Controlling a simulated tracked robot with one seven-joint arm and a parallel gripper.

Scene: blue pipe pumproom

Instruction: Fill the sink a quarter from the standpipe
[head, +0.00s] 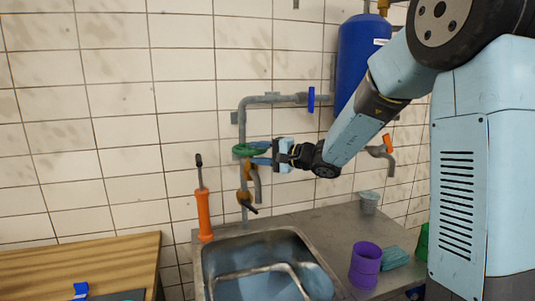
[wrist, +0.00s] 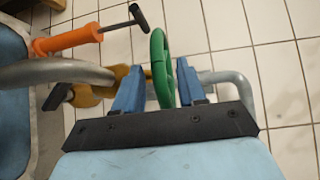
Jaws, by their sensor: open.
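The standpipe is a grey pipe (head: 242,118) on the tiled wall, with a green handwheel (head: 243,150) on a brass tap (head: 247,171). A grey spout (head: 257,188) hangs down from the tap above the metal sink (head: 207,270). My gripper (head: 262,153) is at the handwheel from the right. In the wrist view the handwheel (wrist: 160,62) stands edge-on between the two blue fingers of my gripper (wrist: 158,85). The fingers are apart, with a gap visible beside the wheel. No stream shows below the spout. The sink's inside looks bluish; I cannot tell its water level.
A blue lever (head: 311,99) sits on the upper pipe beside a blue tank (head: 362,55). An orange pump-like tool (head: 204,215) stands left of the sink. A purple cup (head: 365,265), teal sponge (head: 393,258) and grey cup (head: 369,201) are on the right counter. An orange-handled tap (head: 387,145) is further right.

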